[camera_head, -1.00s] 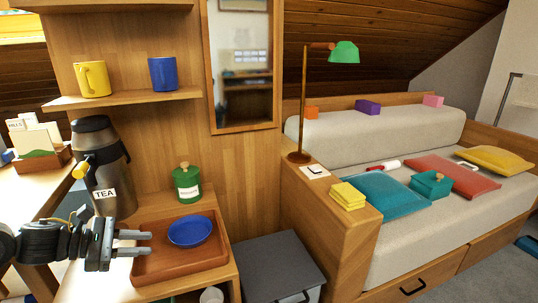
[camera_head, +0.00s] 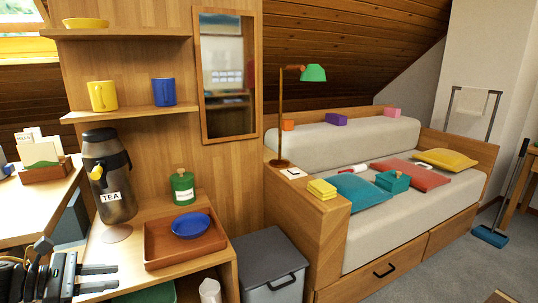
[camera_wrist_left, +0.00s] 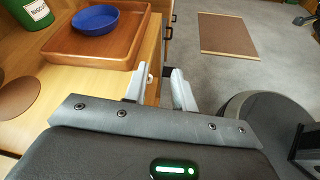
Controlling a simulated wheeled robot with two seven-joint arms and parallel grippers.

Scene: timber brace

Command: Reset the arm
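My left gripper (camera_head: 98,278) is at the lower left of the head view, in front of the wooden counter and left of the brown tray (camera_head: 166,258). In the left wrist view its two fingertips (camera_wrist_left: 161,86) stand apart with nothing between them. The tray holds a blue bowl (camera_head: 191,225) and also shows in the left wrist view (camera_wrist_left: 142,48). The gripper does not touch the tray. My right gripper is in neither view.
A TEA dispenser (camera_head: 110,178) and a green canister (camera_head: 182,187) stand on the counter. A grey bin (camera_head: 268,268) stands right of it. Mugs (camera_head: 103,96) sit on the shelf above. A daybed (camera_head: 400,222) is at the right, with open floor (camera_head: 440,280) in front.

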